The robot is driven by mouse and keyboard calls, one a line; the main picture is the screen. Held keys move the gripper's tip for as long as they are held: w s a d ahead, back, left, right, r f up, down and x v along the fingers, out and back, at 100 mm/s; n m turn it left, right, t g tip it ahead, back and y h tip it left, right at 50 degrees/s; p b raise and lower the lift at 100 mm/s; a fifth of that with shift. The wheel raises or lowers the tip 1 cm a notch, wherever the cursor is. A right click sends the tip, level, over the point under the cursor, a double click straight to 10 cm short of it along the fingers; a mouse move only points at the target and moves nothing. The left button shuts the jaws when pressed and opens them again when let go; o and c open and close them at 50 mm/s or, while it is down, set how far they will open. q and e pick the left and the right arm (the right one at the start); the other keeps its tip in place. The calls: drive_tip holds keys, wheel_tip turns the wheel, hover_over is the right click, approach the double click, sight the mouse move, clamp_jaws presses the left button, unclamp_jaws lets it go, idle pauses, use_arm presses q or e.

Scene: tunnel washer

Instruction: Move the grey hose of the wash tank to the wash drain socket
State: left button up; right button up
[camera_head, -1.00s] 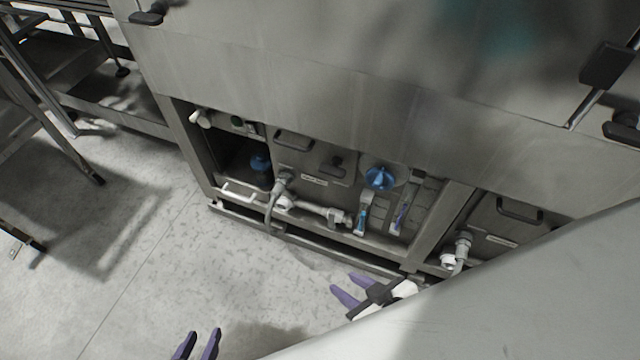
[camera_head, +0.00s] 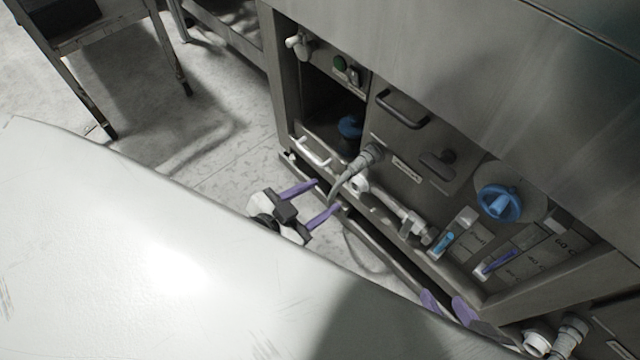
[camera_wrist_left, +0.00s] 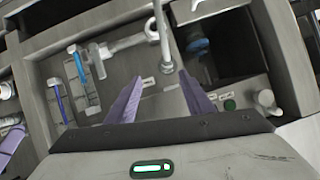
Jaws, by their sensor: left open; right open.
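The grey hose (camera_head: 343,184) runs down from a grey fitting (camera_head: 370,158) on the wash tank's front panel (camera_head: 400,135); its lower part passes behind my left gripper. A white socket (camera_head: 358,186) with a pipe and valve (camera_head: 405,213) sits just right of it; I cannot read which socket is the wash drain. My left gripper (camera_head: 328,195) is open and empty, its purple fingertips close to the hose. In the left wrist view the hose (camera_wrist_left: 162,35) lies beyond and between the fingertips (camera_wrist_left: 158,82). My right gripper (camera_head: 441,296) is open, low at the cabinet's bottom edge.
A blue handwheel (camera_head: 500,202), a cyan-marked piece (camera_head: 445,242) and a purple-marked piece (camera_head: 495,262) are right of the panel. A white bar handle (camera_head: 312,152) is at left. Another fitting (camera_head: 570,332) stands at lower right. A metal-legged stand (camera_head: 115,30) is back left; floor between is clear.

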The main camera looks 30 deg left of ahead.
sight(349, 173)
use_arm(q)
drive_tip(key=shift+m+t, duration=0.3)
drive_tip(key=shift+t, duration=0.1)
drive_tip(key=b+x, duration=0.2)
drive_tip(key=x, duration=0.1)
drive_tip(key=a+b+x, duration=0.1)
drive_tip(key=x, duration=0.3)
drive_tip(key=f+b+x, duration=0.1)
drive_tip(key=b+x, duration=0.1)
drive_tip(key=x, duration=0.2)
drive_tip(key=shift+w+a+f+b, duration=0.1)
drive_tip(key=shift+w+a+b, duration=0.05)
drive_tip(key=shift+a+b, duration=0.2)
drive_tip(key=shift+x, duration=0.8)
use_arm(e)
drive_tip(key=shift+w+a+f+n+y, duration=0.15)
drive_tip(key=shift+a+f+y, duration=0.1)
drive_tip(key=shift+a, duration=0.3)
drive_tip(key=shift+w+a+f+n+y, duration=0.1)
drive_tip(key=shift+a+f+y, duration=0.2)
drive_tip(key=shift+a, duration=0.2)
drive_tip(key=shift+w+a+f+n+y, duration=0.15)
drive_tip(key=shift+a+f+y, duration=0.1)
drive_tip(key=shift+a, duration=0.3)
use_arm(q)
clamp_jaws()
use_arm(e)
drive_tip(key=shift+r, duration=0.1)
